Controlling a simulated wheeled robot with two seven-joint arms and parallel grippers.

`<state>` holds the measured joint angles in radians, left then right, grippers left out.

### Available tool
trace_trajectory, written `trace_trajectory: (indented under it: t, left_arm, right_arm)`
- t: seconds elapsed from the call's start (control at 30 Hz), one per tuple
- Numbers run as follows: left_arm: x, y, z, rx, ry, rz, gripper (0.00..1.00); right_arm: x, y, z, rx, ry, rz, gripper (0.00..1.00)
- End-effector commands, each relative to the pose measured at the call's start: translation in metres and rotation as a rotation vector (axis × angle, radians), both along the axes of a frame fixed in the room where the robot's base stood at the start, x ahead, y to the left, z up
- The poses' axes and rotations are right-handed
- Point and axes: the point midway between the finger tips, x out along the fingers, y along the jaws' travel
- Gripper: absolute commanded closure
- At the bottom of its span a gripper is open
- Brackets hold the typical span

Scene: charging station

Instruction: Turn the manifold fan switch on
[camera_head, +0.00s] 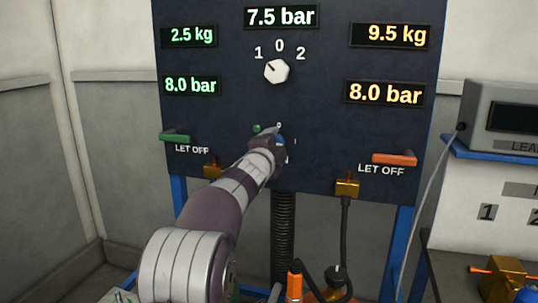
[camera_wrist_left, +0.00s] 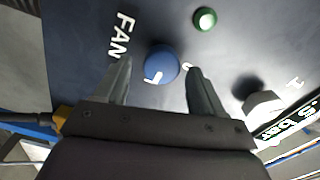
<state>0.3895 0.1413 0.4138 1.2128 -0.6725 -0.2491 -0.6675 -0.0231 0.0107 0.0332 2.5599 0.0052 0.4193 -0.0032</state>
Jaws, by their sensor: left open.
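The fan switch is a blue round knob (camera_wrist_left: 162,60) with a white mark on it, beside the FAN label on the dark panel in the left wrist view. In the head view my left gripper (camera_head: 276,141) is at the lower middle of the panel and hides most of the knob. In the left wrist view my left gripper (camera_wrist_left: 158,68) is open, with one finger on each side of the knob. I cannot tell whether the fingers touch it. A white 0 shows beside the knob. My right gripper is not in view.
A green lamp (camera_wrist_left: 205,18) sits near the knob. A white selector knob (camera_head: 276,71) is higher on the panel (camera_head: 220,115). A green lever (camera_head: 175,138) and an orange lever (camera_head: 394,160) stick out at the sides. Hoses hang below.

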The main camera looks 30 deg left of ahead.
Motion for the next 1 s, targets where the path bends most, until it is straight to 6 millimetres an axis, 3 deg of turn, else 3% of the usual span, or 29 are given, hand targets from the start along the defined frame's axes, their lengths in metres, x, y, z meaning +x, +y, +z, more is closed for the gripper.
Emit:
trace_trajectory:
  t: [0.3, 0.43, 1.0]
  left_arm:
    - [-0.080, -0.019, 0.000, 0.002, -0.001, 0.001, 0.31]
    - [-0.100, -0.024, 0.000, 0.001, 0.000, 0.001, 0.31]
    - [-0.108, -0.026, 0.000, 0.001, 0.000, 0.000, 0.31]
  right_arm:
    - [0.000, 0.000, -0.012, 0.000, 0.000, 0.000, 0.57]
    - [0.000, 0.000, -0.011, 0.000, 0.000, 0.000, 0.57]
    - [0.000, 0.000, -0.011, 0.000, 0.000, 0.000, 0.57]
